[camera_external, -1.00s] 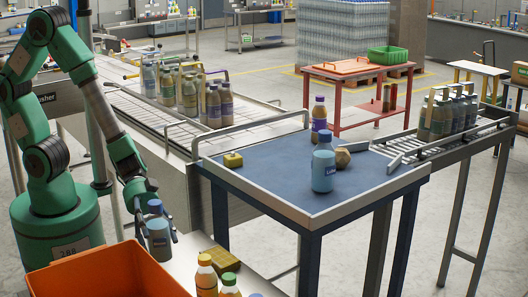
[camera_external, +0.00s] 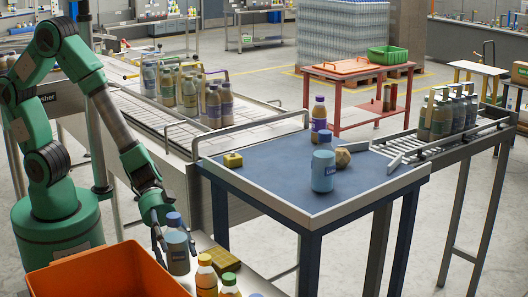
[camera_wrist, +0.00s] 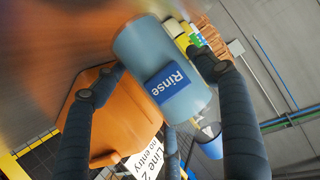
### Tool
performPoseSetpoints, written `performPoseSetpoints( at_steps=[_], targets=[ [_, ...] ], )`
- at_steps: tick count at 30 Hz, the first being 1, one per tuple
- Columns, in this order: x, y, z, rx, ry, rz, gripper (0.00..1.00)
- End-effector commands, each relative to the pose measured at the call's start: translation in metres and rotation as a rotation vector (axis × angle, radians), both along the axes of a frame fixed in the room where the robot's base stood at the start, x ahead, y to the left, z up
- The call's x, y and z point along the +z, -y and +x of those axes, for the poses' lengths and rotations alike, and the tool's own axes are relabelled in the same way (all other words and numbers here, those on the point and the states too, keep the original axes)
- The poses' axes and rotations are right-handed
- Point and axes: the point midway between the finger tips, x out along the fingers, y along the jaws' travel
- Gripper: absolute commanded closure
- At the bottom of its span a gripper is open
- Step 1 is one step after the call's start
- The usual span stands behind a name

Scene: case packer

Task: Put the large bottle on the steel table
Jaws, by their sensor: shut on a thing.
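My gripper (camera_external: 168,228) is shut on a blue-grey bottle (camera_external: 178,254) with a blue cap. In the wrist view this bottle (camera_wrist: 150,50) lies between my two dark fingers (camera_wrist: 160,68) and bears a blue label reading "Rinse". It hangs beside the orange bin, over or near the pale-topped surface (camera_external: 203,241) in the front; I cannot tell whether its base touches anything. A light-blue bottle (camera_external: 323,171) with a blue cap stands on the blue-topped, metal-rimmed table (camera_external: 270,190). I cannot tell for sure which surface is the steel table.
An orange bin (camera_external: 95,272) stands at the front left. A bottle with an orange cap (camera_external: 206,278), another bottle (camera_external: 229,287) and a yellowish block (camera_external: 223,259) are close to the right. The blue table also holds a purple-labelled bottle (camera_external: 319,113), a yellow block (camera_external: 233,160) and a brown lump (camera_external: 342,157).

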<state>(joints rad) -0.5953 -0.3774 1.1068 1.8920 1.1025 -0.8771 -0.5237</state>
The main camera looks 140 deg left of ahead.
Motion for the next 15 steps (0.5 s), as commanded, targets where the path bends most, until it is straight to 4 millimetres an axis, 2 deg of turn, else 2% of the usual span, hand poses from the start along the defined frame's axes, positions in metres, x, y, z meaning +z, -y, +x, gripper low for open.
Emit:
performPoseSetpoints(
  at_steps=[6, 15],
  targets=[
    [-0.024, 0.0, 0.0, 0.0, 0.001, 0.0, 0.72],
    [-0.025, 0.0, 0.0, 0.0, 0.002, 0.0, 0.72]
  ],
)
